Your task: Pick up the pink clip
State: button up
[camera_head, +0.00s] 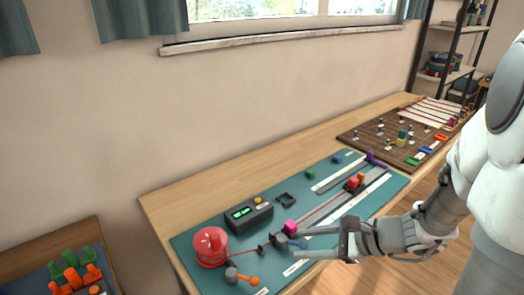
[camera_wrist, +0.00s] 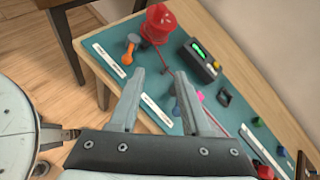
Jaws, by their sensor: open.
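The pink clip (camera_head: 290,227) is a small magenta block on the teal mat (camera_head: 226,222), beside the red cord (camera_head: 322,210). In the wrist view the pink clip (camera_wrist: 200,97) shows just right of my right finger. My gripper (camera_head: 296,243) is open and empty, with its fingers apart, and appears just in front of and to the right of the clip in the head view. In the wrist view my gripper (camera_wrist: 160,74) has its fingertips either side of the red cord; the clip is not between them. Height above the mat is hard to tell.
A red spool (camera_head: 210,247) and a black box with a green display (camera_head: 248,213) stand left of the clip. An orange-and-grey piece (camera_head: 250,280) lies near the front edge. A dark square ring (camera_head: 286,200) sits behind. A brown board (camera_head: 400,133) with small pieces is farther right.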

jog(key=w+d+f+m+t+h+b, duration=0.2)
jog(key=w+d+f+m+t, duration=0.25)
jog(key=d+f+m, duration=0.4)
jog(key=m+b, duration=0.1)
send_near(291, 224)
jog(key=w+a+f, duration=0.1)
jog(key=w+f+t, duration=0.1)
jog(key=shift+w+a+f, duration=0.15)
jog(key=shift+w+a, duration=0.1)
jog(key=shift+a, duration=0.15)
jog(key=b+x, duration=0.1)
jog(key=x, duration=0.5)
jog(key=shift+w+a, duration=0.15)
jog(key=shift+a, duration=0.05)
grip_shut()
